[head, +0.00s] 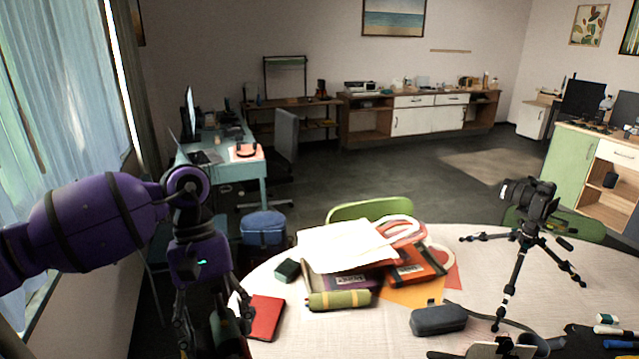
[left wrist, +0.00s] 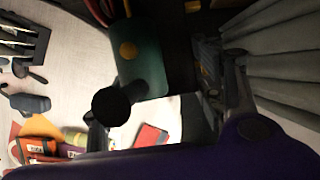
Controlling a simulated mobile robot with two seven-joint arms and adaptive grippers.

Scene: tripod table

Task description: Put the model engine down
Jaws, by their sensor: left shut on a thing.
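My left gripper (head: 212,325) hangs at the left edge of the round table (head: 290,325) in the head view, fingers pointing down. It is shut on the model engine (left wrist: 141,62), a dark green body with a yellow disc and a black round part, filling the middle of the left wrist view. In the head view the engine (head: 226,332) is a dark shape, mostly hidden by the fingers. Whether it touches the table I cannot tell. My right gripper is not in view.
A red notebook (head: 265,317) lies just right of my left gripper. Beyond it are a small dark green box (head: 287,270), a green-yellow roll (head: 339,300), a pile of books and papers (head: 345,248) and a grey case (head: 438,319). A camera tripod (head: 524,240) stands at the right.

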